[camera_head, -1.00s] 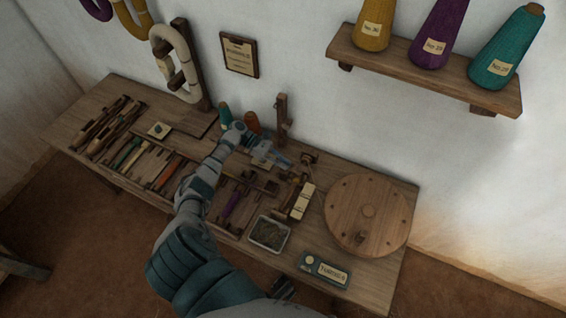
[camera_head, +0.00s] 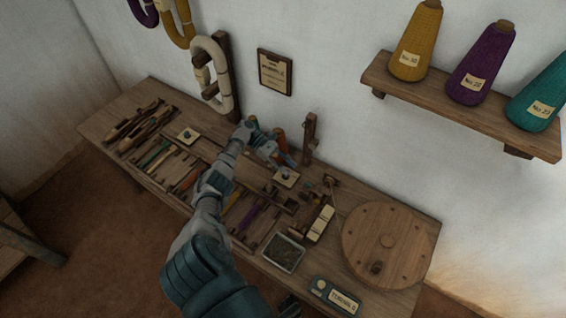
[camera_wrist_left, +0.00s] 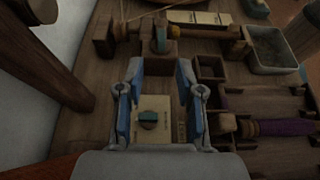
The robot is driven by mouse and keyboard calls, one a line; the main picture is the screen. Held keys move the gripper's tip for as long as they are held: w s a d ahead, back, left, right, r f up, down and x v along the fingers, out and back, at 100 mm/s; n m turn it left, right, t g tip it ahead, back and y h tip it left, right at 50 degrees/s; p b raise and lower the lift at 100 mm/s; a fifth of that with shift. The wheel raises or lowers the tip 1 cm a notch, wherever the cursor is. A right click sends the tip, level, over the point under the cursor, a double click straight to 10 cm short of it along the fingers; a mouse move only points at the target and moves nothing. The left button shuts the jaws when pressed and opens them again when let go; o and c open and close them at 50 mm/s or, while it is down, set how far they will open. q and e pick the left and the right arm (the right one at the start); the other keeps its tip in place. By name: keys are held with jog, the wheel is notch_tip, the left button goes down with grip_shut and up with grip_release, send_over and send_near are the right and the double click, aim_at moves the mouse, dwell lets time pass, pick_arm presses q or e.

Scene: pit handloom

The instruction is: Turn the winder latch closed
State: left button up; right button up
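A small cream plate with a dark teal knob, which looks like the winder latch (camera_head: 286,177), lies on the bench in front of the upright wooden post. In the left wrist view the knob (camera_wrist_left: 148,120) shows between my fingers, its bar lying roughly crosswise. My left gripper (camera_head: 284,158) is just behind and above the plate in the head view. Its blue fingers (camera_wrist_left: 158,72) are spread apart with nothing held. I cannot tell the exact gap to the knob. Lettering on the plate is too blurred to read.
The wooden post (camera_head: 310,138) stands close right of the gripper. A winder block with a blue part (camera_wrist_left: 160,42) lies beyond the fingertips. A grey tray (camera_head: 283,253), a round wooden disc (camera_head: 388,245) and another knobbed plate (camera_head: 187,135) are on the bench.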

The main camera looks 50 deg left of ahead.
pick_arm(q)
jog(key=shift+v, duration=1.4)
jog(key=shift+w, duration=0.1)
